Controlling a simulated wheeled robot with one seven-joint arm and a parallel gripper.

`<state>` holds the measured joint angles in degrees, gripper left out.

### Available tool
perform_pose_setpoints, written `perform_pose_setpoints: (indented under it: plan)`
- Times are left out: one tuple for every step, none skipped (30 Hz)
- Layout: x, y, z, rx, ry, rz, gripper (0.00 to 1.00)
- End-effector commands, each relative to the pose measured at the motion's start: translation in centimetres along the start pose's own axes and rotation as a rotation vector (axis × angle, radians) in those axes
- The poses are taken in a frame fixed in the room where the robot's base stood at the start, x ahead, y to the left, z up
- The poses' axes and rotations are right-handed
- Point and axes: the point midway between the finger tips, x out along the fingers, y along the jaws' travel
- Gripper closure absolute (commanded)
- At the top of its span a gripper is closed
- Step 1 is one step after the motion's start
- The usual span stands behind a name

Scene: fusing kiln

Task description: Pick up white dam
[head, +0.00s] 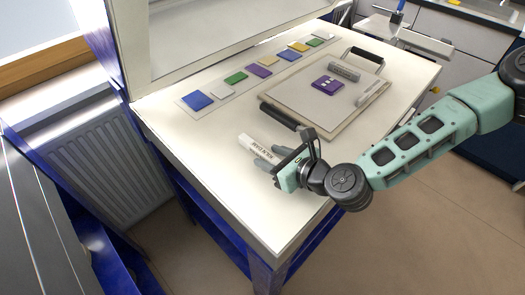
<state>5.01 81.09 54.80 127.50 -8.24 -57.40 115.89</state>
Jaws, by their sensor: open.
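A white bar with dark lettering (254,147), which looks like the white dam, is at the front left part of the white table (215,150). My gripper (272,153) is open at the bar's right side, low over the table. Its grey fingers reach toward the bar and partly overlap its near end in the picture. I cannot tell whether the bar lies between the fingers or whether they touch it.
A board with dark handles (310,105) carries a purple tile (328,85), a grey bar (344,71) and a pale bar (373,92). A strip at the back holds several coloured tiles, such as a blue one (197,101). The table's front left is clear.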

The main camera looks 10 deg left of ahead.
Motion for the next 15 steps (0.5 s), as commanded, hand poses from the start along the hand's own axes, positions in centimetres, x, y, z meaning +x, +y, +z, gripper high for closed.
perform_pose_setpoints:
  plan:
    - [0.23,0.08,0.0,-0.001,0.0,0.002,0.55]
    - [0.3,0.07,-0.01,-0.001,0.0,0.002,0.55]
    - [0.33,0.05,-0.02,-0.001,0.0,0.001,0.55]
    - [0.34,0.05,-0.03,-0.001,0.0,0.001,0.55]
    - [0.33,0.04,-0.03,-0.001,0.0,0.001,0.55]
    - [0.32,0.04,-0.03,-0.001,0.0,0.001,0.55]
    - [0.31,0.04,-0.03,-0.001,0.0,0.001,0.55]
    - [0.31,0.04,-0.03,-0.001,0.0,0.001,0.57]
    - [0.3,0.04,-0.03,-0.001,0.0,0.001,0.68]
    - [0.3,0.04,-0.02,-0.001,0.0,0.001,0.77]
    - [0.3,0.03,-0.02,-0.001,0.0,0.001,0.85]
    - [0.3,0.03,-0.02,-0.001,0.0,0.001,0.96]
    - [0.29,0.04,-0.02,-0.001,0.0,0.001,1.0]
    - [0.29,0.03,-0.02,-0.001,0.0,0.001,1.0]
    - [0.29,0.04,0.0,-0.001,-0.001,0.001,1.0]
